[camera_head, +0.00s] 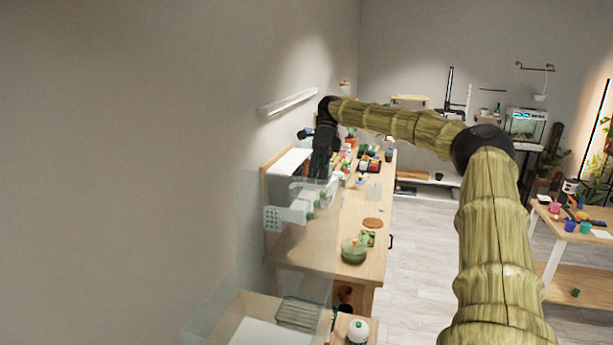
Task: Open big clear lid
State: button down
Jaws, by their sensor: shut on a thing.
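The big clear lid (285,255) is a large see-through panel at the lower left of the head view. It stands steeply tilted, with the bench visible through it. Its lower end is near a light wooden box or tray (235,312). My gripper (318,176) points down at the lid's upper end and is shut, apparently on the lid's edge or handle. The fingertips are small and dark here, so the exact contact is hard to see.
A long wooden bench (342,225) runs along the left wall, with a green bowl (354,251), a brown round mat (373,223) and several pots. A white perforated holder (285,214) shows behind the lid. Another wooden table (558,222) stands right. Grey floor (420,255) between is clear.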

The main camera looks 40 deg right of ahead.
jog(key=shift+s+d+f, duration=0.1)
jog(key=shift+s+f, duration=0.05)
jog(key=shift+f, duration=0.6)
jog(key=shift+s+d+f, duration=0.1)
jog(key=shift+s+f, duration=0.05)
jog(key=shift+f, duration=0.6)
jog(key=c, duration=1.5)
grip_release()
jog(key=shift+w, duration=0.15)
jog(key=shift+c, duration=0.2)
jog(key=o, duration=0.7)
jog(key=shift+w+d+f, duration=0.25)
jog(key=shift+w+d, duration=0.05)
jog(key=shift+d, duration=0.05)
jog(key=shift+c, duration=0.2)
jog(key=shift+r, duration=0.2)
jog(key=shift+c, duration=0.5)
jog(key=shift+a+r, duration=0.15)
jog(key=shift+r, duration=0.05)
jog(key=c, duration=0.5)
jog(key=shift+w, duration=0.1)
jog(key=shift+c, duration=0.2)
jog(key=shift+r, duration=0.1)
